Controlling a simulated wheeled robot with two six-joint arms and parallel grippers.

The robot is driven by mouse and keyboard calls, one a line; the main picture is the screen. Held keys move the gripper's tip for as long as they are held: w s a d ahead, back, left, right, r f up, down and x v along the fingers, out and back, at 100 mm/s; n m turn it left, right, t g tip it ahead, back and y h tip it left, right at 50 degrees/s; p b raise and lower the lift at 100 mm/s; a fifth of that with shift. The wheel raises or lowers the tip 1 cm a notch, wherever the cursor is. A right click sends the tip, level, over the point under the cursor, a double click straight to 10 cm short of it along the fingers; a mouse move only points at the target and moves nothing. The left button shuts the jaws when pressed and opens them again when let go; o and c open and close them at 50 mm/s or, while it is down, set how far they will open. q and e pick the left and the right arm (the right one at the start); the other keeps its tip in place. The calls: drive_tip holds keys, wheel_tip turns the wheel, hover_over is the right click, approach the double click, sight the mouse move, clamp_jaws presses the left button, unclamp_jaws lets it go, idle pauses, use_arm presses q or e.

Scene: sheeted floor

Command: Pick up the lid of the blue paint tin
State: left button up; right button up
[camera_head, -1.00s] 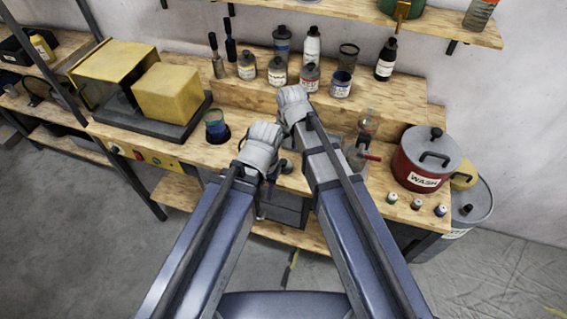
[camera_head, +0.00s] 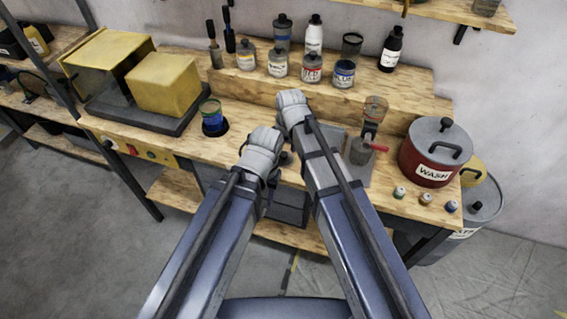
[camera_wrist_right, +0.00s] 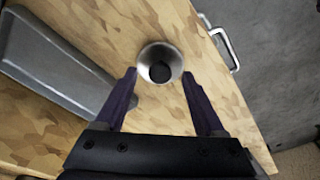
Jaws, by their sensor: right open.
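A small round silvery lid with a dark knob (camera_wrist_right: 160,64) lies on the wooden bench top in the right wrist view. My right gripper (camera_wrist_right: 159,88) is open and empty, with its two dark fingers spread to either side just short of the lid and not visibly holding it. In the head view, my arms hide much of the bench around the lid. My left gripper's fingers are hidden behind its grey wrist (camera_head: 262,150).
Several grey-lidded tins, including the red one (camera_head: 311,67), stand on the step. A red wash pot (camera_head: 425,158) is at the right. A yellow box (camera_head: 163,84) is at the left. A metal handle (camera_wrist_right: 224,45) shows beyond the bench edge, and a grey slab (camera_wrist_right: 55,60) lies left of the lid.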

drive_tip(key=shift+w+f, duration=0.1)
drive_tip(key=shift+f, duration=0.4)
drive_tip(key=shift+r, duration=0.1)
clamp_jaws()
